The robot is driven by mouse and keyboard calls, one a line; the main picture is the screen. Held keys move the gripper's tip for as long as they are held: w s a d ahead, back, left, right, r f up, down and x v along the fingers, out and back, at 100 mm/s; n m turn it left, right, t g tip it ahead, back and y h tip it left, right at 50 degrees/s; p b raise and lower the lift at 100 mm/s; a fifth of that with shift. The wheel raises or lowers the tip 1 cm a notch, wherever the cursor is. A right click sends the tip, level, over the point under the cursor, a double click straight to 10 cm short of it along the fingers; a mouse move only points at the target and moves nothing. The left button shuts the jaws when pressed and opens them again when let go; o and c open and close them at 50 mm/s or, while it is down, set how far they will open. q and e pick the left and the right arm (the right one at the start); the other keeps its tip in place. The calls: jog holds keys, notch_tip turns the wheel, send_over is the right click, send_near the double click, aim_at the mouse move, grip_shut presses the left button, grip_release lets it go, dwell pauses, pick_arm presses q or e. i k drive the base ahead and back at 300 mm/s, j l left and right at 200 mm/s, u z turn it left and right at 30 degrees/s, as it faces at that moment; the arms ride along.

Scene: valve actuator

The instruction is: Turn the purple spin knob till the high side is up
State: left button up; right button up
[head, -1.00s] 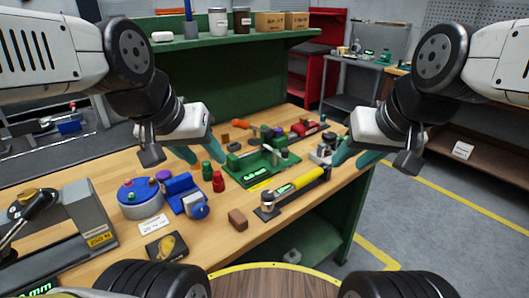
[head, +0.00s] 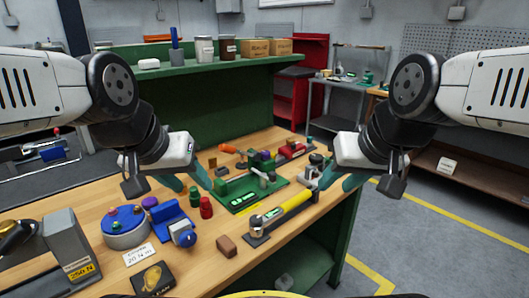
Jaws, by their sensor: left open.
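A small purple knob-like piece (head: 150,202) stands on the wooden bench, between a round blue unit (head: 126,233) and a blue block device (head: 175,220). Another small purple part (head: 265,155) shows on the green-based fixture (head: 245,199). I cannot tell from this view which is the spin knob, nor which side of it is high. My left gripper (head: 188,180) is open and empty, above the bench, up and right of the purple piece in the picture. My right gripper (head: 343,180) looks open and empty near the bench's right edge.
Red (head: 206,207) and green (head: 193,195) small cylinders stand below my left gripper. A green shelf (head: 205,68) with jars and boxes stands behind.

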aim_at(266, 154)
jog(key=i+l+u, duration=0.1)
jog(key=u, duration=0.25)
jog(key=l+u, duration=0.4)
jog(key=i+l+u, duration=0.1)
jog(key=u, duration=0.25)
